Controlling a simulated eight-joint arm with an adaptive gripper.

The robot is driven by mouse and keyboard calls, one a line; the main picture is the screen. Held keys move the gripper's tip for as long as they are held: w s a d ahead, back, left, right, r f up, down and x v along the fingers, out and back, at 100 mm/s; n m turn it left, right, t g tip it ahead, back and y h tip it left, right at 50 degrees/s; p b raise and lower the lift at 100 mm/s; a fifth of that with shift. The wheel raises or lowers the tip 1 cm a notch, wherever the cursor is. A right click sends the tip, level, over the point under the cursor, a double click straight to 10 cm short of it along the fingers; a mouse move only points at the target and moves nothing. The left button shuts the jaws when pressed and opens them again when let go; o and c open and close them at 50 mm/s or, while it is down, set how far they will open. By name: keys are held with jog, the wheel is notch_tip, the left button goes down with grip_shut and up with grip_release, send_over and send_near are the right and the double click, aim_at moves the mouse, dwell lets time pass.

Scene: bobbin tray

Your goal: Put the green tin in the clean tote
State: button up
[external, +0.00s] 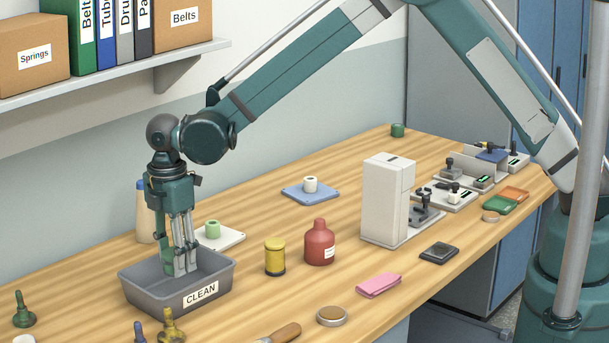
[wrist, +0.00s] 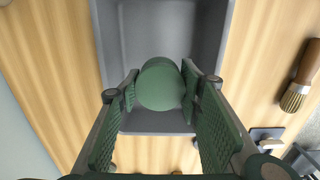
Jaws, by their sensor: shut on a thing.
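My gripper (external: 182,268) points down into the grey tote marked CLEAN (external: 205,293). In the wrist view its green-padded fingers are shut on a round green tin (wrist: 160,85), one finger on each side. The tin shows from its top end, with the tote's grey floor (wrist: 165,28) around it. I cannot tell whether the tin touches the floor.
A cream bottle (external: 145,215) stands behind the tote. A white plate with a green spool (external: 212,230), a yellow tin (external: 275,257) and a red bottle (external: 319,243) stand to its right. A small green cylinder (external: 397,131) is at the back.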

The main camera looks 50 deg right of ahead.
jog(key=shift+f, duration=1)
jog(key=shift+f, duration=1.85)
jog(key=shift+f, duration=0.15)
jog(key=o, duration=1)
jog(key=shift+c, duration=0.2)
notch_tip(320, 180, up, 12)
jog(key=shift+r, duration=0.15)
